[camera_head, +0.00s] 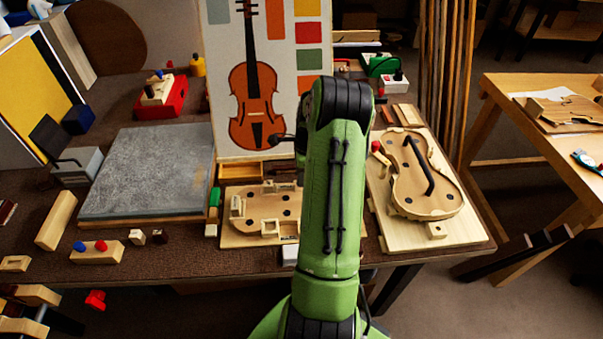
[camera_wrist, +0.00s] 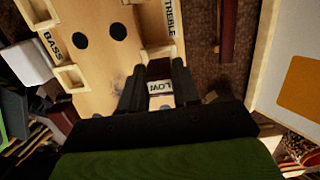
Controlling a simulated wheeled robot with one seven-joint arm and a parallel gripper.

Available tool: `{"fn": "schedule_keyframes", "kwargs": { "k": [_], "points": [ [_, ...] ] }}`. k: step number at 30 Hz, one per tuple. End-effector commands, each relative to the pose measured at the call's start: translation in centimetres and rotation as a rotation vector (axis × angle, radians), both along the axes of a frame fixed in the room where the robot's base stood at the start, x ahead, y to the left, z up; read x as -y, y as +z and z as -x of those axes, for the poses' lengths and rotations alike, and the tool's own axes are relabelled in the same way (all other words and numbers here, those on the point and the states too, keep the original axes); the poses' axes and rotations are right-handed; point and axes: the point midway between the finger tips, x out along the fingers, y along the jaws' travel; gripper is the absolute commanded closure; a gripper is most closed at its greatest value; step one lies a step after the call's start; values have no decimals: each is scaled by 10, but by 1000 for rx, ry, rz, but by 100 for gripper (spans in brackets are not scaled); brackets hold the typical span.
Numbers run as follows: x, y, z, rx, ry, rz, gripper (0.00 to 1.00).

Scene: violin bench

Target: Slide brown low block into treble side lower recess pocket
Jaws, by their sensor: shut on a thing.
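In the wrist view my gripper (camera_wrist: 158,78) is shut on the brown low block (camera_wrist: 159,67), whose pale label reads "LOW". The block is between the two dark fingers. Just beyond it is a pale-walled pocket (camera_wrist: 160,51) on the treble side of the wooden board (camera_wrist: 110,64), below the "TREBLE" label. The block's front end is close to this pocket; I cannot tell whether it touches or is inside. In the head view the board (camera_head: 259,200) lies on the bench, and my green arm hides my gripper and the block.
A matching pocket (camera_wrist: 72,78) stands on the bass side. In the head view a violin body (camera_head: 440,195) on a pale board lies right of my arm. A grey slab (camera_head: 150,172) lies at left, and a violin poster (camera_head: 222,60) stands behind.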

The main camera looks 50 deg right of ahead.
Motion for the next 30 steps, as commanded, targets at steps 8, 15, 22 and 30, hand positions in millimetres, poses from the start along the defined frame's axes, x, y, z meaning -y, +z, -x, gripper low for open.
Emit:
{"fn": "schedule_keyframes", "kwargs": {
  "k": [8, 15, 22, 30],
  "points": [
    [0, -1, 0, 0, 0, 0, 97],
    [0, -8, 0, -1, 0, -1, 97],
    [0, -13, 0, -1, 0, -1, 97],
    [0, -20, 0, 0, 0, 0, 97]
  ]
}}
